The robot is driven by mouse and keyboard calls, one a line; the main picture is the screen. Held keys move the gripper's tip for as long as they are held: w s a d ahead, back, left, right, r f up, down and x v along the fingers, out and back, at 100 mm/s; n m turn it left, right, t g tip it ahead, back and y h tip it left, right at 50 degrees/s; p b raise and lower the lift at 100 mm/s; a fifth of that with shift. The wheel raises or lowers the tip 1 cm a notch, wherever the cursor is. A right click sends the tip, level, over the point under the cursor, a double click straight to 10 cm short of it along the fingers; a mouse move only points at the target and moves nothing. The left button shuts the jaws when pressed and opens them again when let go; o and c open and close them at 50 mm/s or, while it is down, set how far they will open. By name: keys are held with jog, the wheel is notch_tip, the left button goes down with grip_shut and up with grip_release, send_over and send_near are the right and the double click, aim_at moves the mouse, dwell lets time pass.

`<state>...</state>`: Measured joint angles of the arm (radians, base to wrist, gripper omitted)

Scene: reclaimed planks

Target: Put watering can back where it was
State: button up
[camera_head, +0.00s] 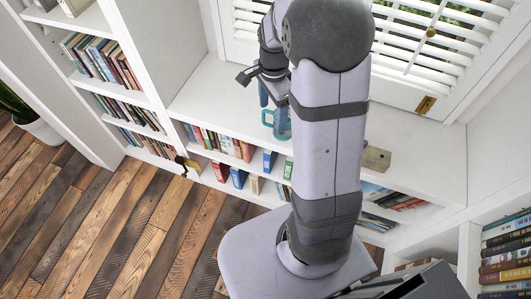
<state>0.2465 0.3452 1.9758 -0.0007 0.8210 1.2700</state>
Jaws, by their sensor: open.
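A blue-teal watering can (278,127) stands on the white shelf top under the window. My arm hides part of it on the right. My gripper (262,83) is open, at the upper part of the can or just above it. One dark finger points out to the left. The other finger is mostly hidden, and I cannot tell whether the gripper touches the can.
A wooden block (377,159) sits on the white shelf top (215,95), right of my arm. Books fill the compartments below. A tall bookcase (62,20) stands left and a potted plant (42,132) far left. The shelf top left of the can is clear.

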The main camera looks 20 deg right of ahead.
jog(key=s+a+n, duration=0.9)
jog(key=s+n, duration=0.6)
jog(key=n, duration=0.2)
jog(key=shift+a+r+n, duration=0.15)
jog(key=shift+r+n, duration=0.15)
jog(key=shift+r, duration=0.05)
jog(key=shift+w, duration=0.1)
notch_tip(320, 180, up, 5)
jog(key=p, duration=0.4)
jog(key=shift+p, duration=0.4)
